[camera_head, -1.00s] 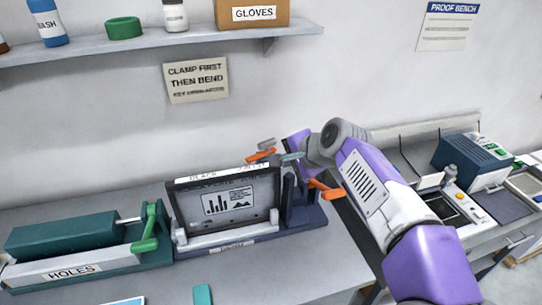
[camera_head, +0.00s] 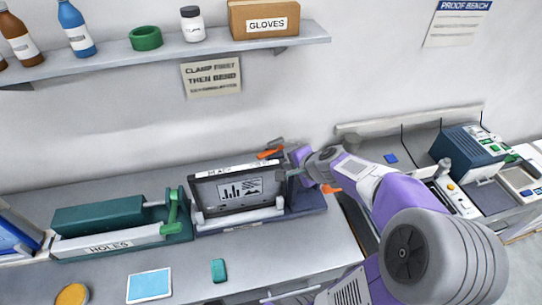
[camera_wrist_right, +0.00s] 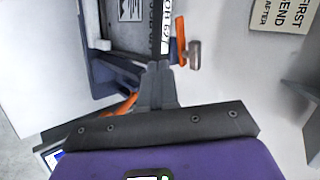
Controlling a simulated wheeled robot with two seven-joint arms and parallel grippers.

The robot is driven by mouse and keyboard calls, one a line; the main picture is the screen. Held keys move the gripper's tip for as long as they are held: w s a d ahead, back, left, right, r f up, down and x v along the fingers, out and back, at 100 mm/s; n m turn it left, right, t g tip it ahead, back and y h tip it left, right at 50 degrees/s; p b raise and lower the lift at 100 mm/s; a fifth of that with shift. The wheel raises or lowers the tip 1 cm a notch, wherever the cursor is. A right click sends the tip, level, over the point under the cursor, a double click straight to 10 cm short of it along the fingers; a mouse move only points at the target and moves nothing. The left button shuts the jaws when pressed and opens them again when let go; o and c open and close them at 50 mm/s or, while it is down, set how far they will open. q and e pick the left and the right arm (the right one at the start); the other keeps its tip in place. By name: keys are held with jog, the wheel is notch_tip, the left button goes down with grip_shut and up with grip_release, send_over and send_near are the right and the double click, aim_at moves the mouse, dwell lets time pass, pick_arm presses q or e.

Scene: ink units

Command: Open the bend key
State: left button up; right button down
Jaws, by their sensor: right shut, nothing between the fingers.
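The bending unit (camera_head: 310,206) is a dark navy stand holding an upright dark-framed plate (camera_head: 240,190) with a small chart on it. An orange lever (camera_head: 269,153) with a grey end shows behind its top right. A second orange handle (camera_head: 331,188) sticks out at its right side. I cannot tell which is the bend key. My right gripper (camera_head: 292,171) is shut and empty at the unit's right end. In the right wrist view, its fingers (camera_wrist_right: 156,78) lie between the orange lever (camera_wrist_right: 181,40) and the other handle (camera_wrist_right: 124,106), which is partly hidden. My left gripper is not in view.
A green hole punch labelled HOLES (camera_head: 112,238) stands left of the unit. A blue card (camera_head: 149,285) and a teal block (camera_head: 219,270) lie in front. A shelf (camera_head: 170,62) is above. A proof bench with a dark teal machine (camera_head: 468,152) is at right.

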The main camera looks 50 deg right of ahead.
aim_at(269, 164)
jog(key=b+x, duration=0.3)
jog(key=x, duration=0.5)
jog(key=shift+f, duration=0.15)
jog(key=w, duration=0.2)
jog(key=w+d, duration=0.1)
jog(key=w, duration=0.1)
jog(key=shift+p, duration=0.4)
jog(key=shift+w, duration=0.15)
jog(key=shift+w+a, duration=0.1)
jog(key=shift+w, duration=0.15)
